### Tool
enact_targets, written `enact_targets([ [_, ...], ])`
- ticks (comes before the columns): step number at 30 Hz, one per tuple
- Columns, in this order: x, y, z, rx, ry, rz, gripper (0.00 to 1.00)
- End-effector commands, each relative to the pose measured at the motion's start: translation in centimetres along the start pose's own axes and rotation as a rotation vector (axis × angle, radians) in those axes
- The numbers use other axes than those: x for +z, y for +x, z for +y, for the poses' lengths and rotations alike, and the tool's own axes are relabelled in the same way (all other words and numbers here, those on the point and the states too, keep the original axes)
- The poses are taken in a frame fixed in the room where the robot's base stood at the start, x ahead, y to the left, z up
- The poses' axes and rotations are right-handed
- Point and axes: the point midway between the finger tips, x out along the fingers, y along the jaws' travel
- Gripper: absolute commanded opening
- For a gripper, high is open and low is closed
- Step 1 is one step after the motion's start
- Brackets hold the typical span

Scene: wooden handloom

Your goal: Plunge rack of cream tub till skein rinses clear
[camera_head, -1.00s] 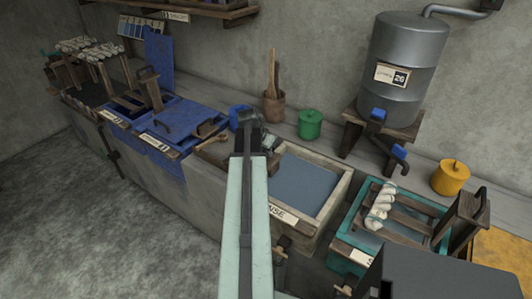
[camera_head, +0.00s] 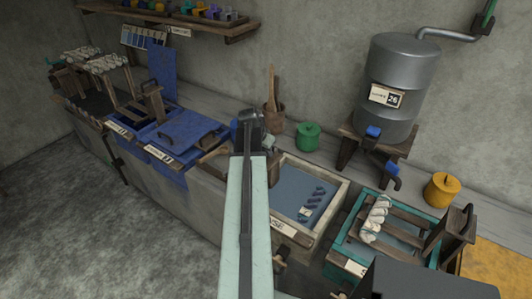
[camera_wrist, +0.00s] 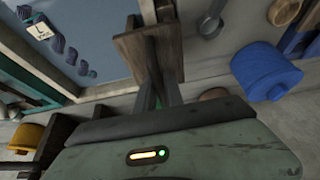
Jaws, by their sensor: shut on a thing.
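The cream tub (camera_head: 333,207) holds blue-grey water. A dark blue skein (camera_head: 316,200) shows in the water, with a pale tag beside it; in the wrist view the skein (camera_wrist: 68,50) and its tag lettered L (camera_wrist: 40,30) show at upper left. My gripper (camera_wrist: 160,85) is shut on a wooden piece (camera_wrist: 135,47), which looks like the rack's handle. In the head view my arm hides most of the jaws, and brown wood (camera_head: 212,163) shows left of it. How the rack joins the skein is hidden.
A teal tub (camera_head: 345,237) with a white skein (camera_head: 376,218) stands at right. Blue vats (camera_head: 182,140) stand at left. A green jar (camera_head: 307,136), a yellow jar (camera_head: 441,190) and a metal tank (camera_head: 400,75) stand behind.

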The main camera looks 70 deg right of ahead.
Motion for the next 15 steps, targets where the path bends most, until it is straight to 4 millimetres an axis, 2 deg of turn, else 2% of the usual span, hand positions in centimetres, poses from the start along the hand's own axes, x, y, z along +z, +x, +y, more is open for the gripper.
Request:
enact_targets([
  [1, -0.6, -1.1, -0.1, -0.001, 0.000, 0.003, 0.00],
  [15, -3.0, -6.0, -0.1, -0.002, 0.000, 0.004, 0.00],
])
